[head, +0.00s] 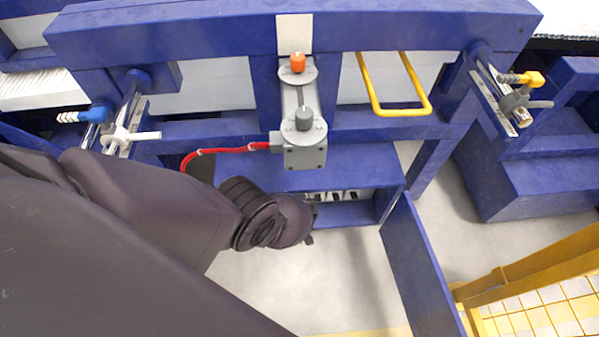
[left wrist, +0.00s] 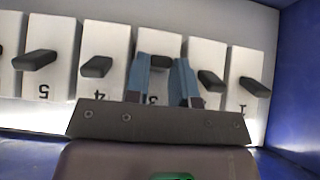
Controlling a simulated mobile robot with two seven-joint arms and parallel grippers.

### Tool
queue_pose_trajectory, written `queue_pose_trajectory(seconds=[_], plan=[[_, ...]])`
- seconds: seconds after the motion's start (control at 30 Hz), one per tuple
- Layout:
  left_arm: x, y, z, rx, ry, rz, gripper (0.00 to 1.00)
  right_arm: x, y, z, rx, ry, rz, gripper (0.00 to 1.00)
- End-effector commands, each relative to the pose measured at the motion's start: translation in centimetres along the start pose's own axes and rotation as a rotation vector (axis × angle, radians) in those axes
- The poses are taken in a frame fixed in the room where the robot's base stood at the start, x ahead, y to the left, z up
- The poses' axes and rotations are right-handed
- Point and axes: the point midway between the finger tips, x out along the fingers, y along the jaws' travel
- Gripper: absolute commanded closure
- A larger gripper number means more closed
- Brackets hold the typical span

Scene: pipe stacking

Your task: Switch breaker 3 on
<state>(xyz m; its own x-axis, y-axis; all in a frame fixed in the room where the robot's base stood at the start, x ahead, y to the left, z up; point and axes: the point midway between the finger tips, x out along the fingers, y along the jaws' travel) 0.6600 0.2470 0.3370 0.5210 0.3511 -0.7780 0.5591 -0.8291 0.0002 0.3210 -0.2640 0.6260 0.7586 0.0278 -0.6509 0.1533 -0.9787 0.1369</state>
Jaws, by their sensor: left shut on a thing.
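The breakers are a row of white panels with dark levers, seen from close up in the left wrist view, with upside-down numbers. Breaker 3 (left wrist: 157,99) is in the middle, its number partly hidden by my left gripper (left wrist: 163,68). Its dark lever (left wrist: 160,61) is between the two blue-grey fingers, which are shut on it. Breaker 4 (left wrist: 103,40) is to the left and breaker 1 (left wrist: 246,60) to the right. In the head view the breaker row (head: 345,196) is small inside the blue box, with my left wrist in front of its left part. My right gripper is not seen.
The blue box's open door (head: 415,262) stands to the right of my left wrist. A grey device (head: 304,150) with a red cable (head: 228,150) hangs above. A yellow handle (head: 402,111) is at the upper right. Grey floor is clear below.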

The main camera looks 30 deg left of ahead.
Motion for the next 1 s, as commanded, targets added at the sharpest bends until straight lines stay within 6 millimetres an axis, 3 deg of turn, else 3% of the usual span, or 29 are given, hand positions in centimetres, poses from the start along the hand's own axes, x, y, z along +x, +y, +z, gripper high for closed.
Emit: queue_pose_trajectory(seconds=[0.2, 0.23, 0.37, 0.73, 1.0], plan=[[0.1, -0.2, -0.6, 0.000, 0.010, -0.004, 1.00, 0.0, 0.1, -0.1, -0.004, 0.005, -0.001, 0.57], [0.1, -0.1, -0.6, 0.000, 0.010, -0.004, 0.72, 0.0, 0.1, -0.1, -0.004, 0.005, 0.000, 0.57], [0.0, -0.1, -0.4, 0.000, 0.008, -0.003, 0.52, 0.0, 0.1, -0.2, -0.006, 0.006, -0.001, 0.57], [-0.4, 0.1, -0.3, -0.001, 0.005, 0.000, 0.51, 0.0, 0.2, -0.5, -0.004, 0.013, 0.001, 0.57], [-3.8, 0.4, -1.2, -0.006, 0.014, 0.004, 0.51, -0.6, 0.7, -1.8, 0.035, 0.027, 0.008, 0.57]])
